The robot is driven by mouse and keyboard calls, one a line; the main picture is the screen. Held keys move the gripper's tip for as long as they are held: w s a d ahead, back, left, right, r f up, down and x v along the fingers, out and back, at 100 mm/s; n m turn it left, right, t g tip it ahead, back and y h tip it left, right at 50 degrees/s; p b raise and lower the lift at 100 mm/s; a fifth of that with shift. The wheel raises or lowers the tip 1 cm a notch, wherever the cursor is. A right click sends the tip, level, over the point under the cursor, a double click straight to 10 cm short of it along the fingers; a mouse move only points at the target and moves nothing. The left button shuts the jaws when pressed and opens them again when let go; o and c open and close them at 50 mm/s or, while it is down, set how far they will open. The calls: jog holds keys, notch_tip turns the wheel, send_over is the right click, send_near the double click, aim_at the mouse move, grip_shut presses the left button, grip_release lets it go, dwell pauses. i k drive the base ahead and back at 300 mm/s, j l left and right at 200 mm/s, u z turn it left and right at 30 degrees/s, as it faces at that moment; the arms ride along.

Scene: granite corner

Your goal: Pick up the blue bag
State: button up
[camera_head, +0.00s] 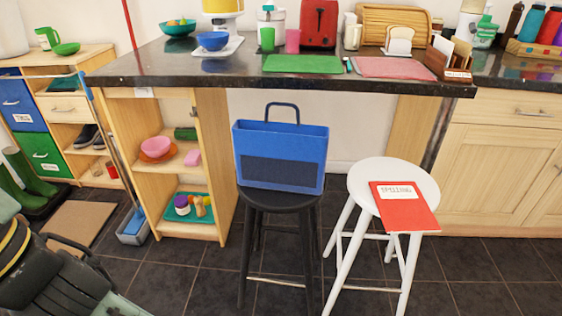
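The blue bag (281,155) stands upright on the black stool (278,200) in front of the counter, near the middle of the head view. It is boxy, with a dark panel low on its front and a dark blue loop handle on top. The handle stands up in front of the pale wall below the counter edge. Nothing covers the front of the bag.
A white stool (420,177) with a red booklet (404,206) stands close on the right. The dark counter (215,73) overhangs behind the bag. Open shelves (168,180) stand left. Floor (200,275) shows clear in front.

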aim_at(282, 156)
jog(key=i+l+u, duration=0.1)
jog(key=l+u, duration=0.95)
jog(key=l, duration=0.4)
jog(key=k+l+u, duration=0.15)
jog(key=l, duration=0.4)
jog(key=k+l, duration=0.1)
jog(key=l, duration=0.9)
jog(key=i+j, duration=0.25)
jog(key=j, duration=0.3)
